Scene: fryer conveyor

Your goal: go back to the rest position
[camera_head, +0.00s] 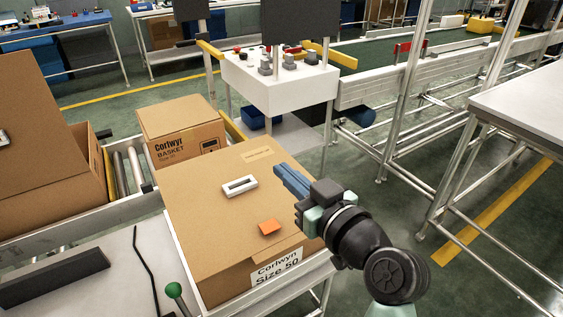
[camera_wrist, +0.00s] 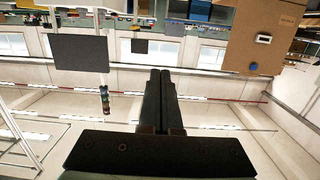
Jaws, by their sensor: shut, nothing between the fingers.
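My gripper (camera_head: 287,180) is in the head view, over the right part of a large closed cardboard box (camera_head: 205,219) marked "Corlwyn Size 50". Its blue-grey fingers are together and hold nothing. In the wrist view the two dark fingers (camera_wrist: 159,90) lie side by side, pointing out into the room. A white rectangular handle piece (camera_head: 240,186) and an orange square (camera_head: 269,227) are on the box top, left of my gripper and apart from it. How high the fingers are above the box is hard to tell.
A smaller "Corlwyn Basket" box (camera_head: 181,130) stands behind the large box. An open carton (camera_head: 50,190) is on the roller conveyor at left. A white control stand (camera_head: 279,85) is at the back. A metal-framed table (camera_head: 525,105) stands at right, with floor between.

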